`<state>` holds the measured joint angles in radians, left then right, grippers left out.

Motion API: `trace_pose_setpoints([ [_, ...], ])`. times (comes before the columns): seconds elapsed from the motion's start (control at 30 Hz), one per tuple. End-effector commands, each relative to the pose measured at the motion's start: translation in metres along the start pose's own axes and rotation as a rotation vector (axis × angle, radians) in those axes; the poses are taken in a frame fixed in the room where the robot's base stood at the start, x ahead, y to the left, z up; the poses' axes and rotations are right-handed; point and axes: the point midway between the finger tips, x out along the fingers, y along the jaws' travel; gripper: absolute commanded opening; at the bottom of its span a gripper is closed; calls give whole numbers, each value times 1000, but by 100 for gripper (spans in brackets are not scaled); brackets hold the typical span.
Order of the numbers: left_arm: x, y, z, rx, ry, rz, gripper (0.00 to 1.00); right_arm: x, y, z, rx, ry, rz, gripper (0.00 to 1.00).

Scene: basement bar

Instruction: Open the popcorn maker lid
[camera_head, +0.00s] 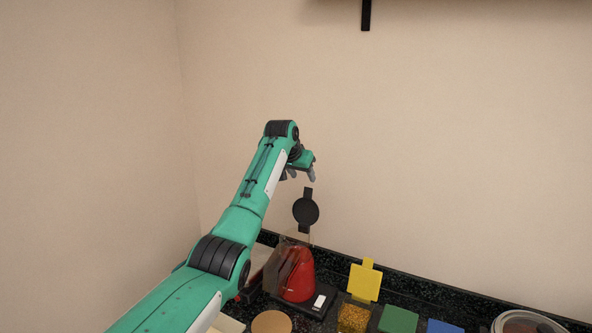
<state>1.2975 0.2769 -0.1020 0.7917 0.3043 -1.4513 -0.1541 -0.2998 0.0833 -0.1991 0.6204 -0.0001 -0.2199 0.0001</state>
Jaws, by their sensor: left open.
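The red popcorn maker (299,276) stands on a black base on the dark counter, near the back wall. Its black round lid (306,211), with a tab at top and bottom, stands raised and upright above the body, its flat face towards me. My left gripper (299,174) is just above the lid's upper tab, open, with nothing seen between its fingers. A small gap seems to show between fingers and tab. My left forearm hides part of the counter left of the popcorn maker. My right gripper is out of view.
On the speckled dark counter (408,291), right of the popcorn maker, are a kernel-filled box (353,318) with a raised yellow lid (365,281), a green box (398,320), a blue box (444,327) and a round container (526,323). A tan disc (271,322) lies in front. The wall is close behind.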

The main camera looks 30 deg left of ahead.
Motion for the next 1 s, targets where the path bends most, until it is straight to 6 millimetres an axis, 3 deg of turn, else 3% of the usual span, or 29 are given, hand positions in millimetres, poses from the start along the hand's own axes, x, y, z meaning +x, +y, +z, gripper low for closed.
trace_pose_setpoints([
  [0.1,-20,-1,2,0,4,-1,51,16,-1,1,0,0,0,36],
  [0.4,-56,0,1,0,1,0,51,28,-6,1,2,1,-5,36],
  [1.0,-59,0,0,0,0,0,51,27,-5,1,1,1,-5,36],
])
